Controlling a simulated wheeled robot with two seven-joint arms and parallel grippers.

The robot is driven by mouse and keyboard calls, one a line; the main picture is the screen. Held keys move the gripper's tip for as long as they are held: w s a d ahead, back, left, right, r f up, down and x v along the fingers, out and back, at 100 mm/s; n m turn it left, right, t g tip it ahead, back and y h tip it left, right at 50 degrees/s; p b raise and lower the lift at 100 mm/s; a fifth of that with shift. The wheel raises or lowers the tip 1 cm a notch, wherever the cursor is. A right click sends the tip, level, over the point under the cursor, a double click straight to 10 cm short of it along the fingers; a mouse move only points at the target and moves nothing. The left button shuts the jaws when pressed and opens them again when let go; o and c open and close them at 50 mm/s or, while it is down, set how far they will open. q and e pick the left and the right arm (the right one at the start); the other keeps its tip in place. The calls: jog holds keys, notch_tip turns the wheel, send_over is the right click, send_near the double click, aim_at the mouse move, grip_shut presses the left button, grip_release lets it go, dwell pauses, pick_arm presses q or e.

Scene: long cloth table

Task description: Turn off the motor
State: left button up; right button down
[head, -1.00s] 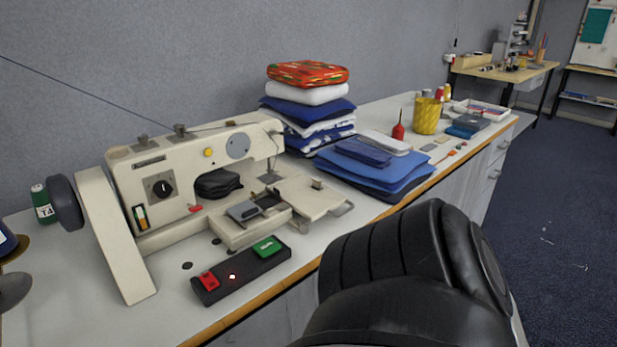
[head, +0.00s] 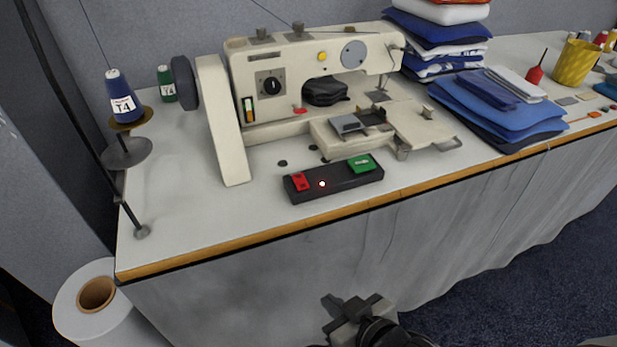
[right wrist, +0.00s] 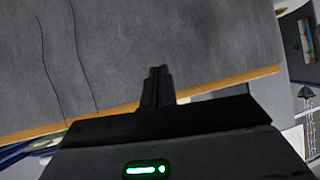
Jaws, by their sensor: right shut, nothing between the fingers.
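The cream sewing machine (head: 300,85) stands on the table. In front of it lies a black switch box (head: 340,180) with a red button (head: 300,181) at its left end and a green button (head: 361,164) at its right end. My right gripper (head: 345,303) is low in the head view, in front of the cloth and apart from the box. It is shut and empty; its fingers (right wrist: 157,75) show together in the right wrist view. My left gripper is out of view.
The wooden table edge (head: 240,239) lies between my right gripper and the switch box. A thread stand with a blue spool (head: 120,97) is at left, a white roll (head: 97,320) below it. Folded blue cloths (head: 500,110) lie right of the machine. The tabletop left of the box is clear.

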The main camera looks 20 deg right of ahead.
jog(key=w+d+r+m+t+h, duration=0.1)
jog(key=w+r+t, duration=0.1)
jog(key=w+r, duration=0.3)
jog(key=w+d+r+m+t+h, duration=0.1)
jog(key=w+r+t, duration=0.2)
jog(key=w+r, duration=0.3)
notch_tip(320, 180, up, 5)
jog(key=shift+r+t+h, duration=0.15)
jog(key=shift+t+h, duration=0.15)
